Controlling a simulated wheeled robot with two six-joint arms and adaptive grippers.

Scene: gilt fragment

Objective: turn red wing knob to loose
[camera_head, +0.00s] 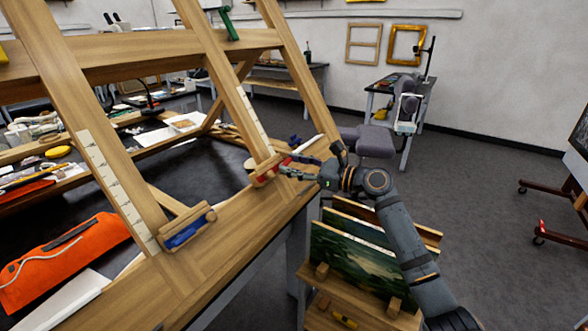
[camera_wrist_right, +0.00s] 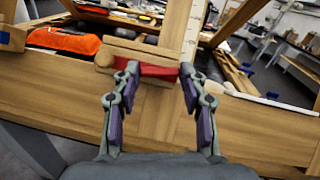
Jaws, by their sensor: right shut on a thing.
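The red wing knob (camera_head: 266,179) is on a wooden clamp block at the foot of a slanted easel upright with a white scale strip. In the right wrist view the red wing knob (camera_wrist_right: 157,69) lies lengthwise between the two fingers. My right gripper (camera_head: 289,167) reaches it from the right and is shut on it. In the right wrist view my gripper's fingertips (camera_wrist_right: 158,74) sit at either end of the knob. Part of the knob is hidden by the fingers in the head view. My left gripper is not in view.
A similar block with a blue wing knob (camera_head: 186,231) sits on the left upright. An orange pouch (camera_head: 62,258) lies at the lower left. A rack with a green painting (camera_head: 352,256) stands below my right arm. Open grey floor (camera_head: 490,220) is to the right.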

